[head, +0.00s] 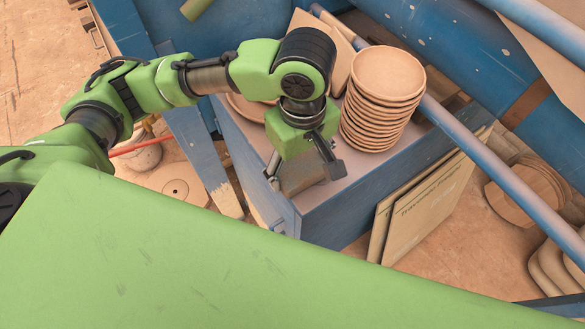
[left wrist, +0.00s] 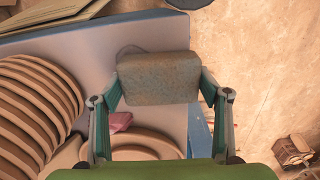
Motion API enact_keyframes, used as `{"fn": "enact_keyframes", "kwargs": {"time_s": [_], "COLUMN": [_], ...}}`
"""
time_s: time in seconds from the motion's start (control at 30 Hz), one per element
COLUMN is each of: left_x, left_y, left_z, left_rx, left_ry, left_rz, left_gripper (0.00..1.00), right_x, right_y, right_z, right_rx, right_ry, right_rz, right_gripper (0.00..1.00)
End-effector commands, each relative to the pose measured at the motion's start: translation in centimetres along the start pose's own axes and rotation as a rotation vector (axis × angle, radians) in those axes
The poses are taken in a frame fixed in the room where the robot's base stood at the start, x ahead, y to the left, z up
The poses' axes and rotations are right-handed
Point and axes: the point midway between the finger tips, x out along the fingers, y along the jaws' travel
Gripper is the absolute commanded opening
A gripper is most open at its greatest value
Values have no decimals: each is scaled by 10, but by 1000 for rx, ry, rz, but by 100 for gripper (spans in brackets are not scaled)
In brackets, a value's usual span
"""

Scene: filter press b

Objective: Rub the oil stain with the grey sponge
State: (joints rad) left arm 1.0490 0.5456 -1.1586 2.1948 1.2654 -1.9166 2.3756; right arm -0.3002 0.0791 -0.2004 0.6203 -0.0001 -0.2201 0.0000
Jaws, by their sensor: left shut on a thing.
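My left gripper (head: 305,165) reaches down over the near end of the blue-sided table (head: 345,205). It is shut on the grey sponge (head: 303,177), which sits low between the fingers, at or just above the tabletop; I cannot tell if it touches. In the left wrist view the sponge (left wrist: 160,80) is a speckled grey block between both fingers (left wrist: 160,105). A faint darker rounded patch (left wrist: 126,50) shows on the tabletop by the sponge's upper left corner. It may be the oil stain or a shadow; the sponge hides the rest. My right gripper is out of view.
A tall stack of clay plates (head: 385,95) stands close right of the gripper. More plates (left wrist: 145,146) and a pink cloth (left wrist: 120,122) lie on the tabletop. A blue rail (head: 480,155) passes to the right. Boards (head: 425,210) lean below the table.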

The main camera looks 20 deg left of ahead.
Motion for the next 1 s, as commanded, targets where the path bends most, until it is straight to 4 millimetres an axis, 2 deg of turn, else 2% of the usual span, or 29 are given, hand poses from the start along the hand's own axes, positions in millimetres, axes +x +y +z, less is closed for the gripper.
{"fn": "enact_keyframes", "kwargs": {"time_s": [0.13, 0.43, 0.8, 1.0], "left_x": [2, 3, 1, -1], "left_y": [13, 26, 57, 61], "left_z": [0, 0, -2, -2], "left_rx": [-1, -3, -2, -2], "left_ry": [-1, -2, -1, -2], "left_rz": [1, 2, 2, 4], "left_gripper": [52, 52, 52, 52], "right_x": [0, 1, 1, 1], "right_y": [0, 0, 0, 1], "right_z": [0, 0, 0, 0], "right_rx": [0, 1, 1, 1], "right_ry": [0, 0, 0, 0], "right_rz": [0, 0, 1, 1], "right_gripper": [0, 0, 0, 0]}}
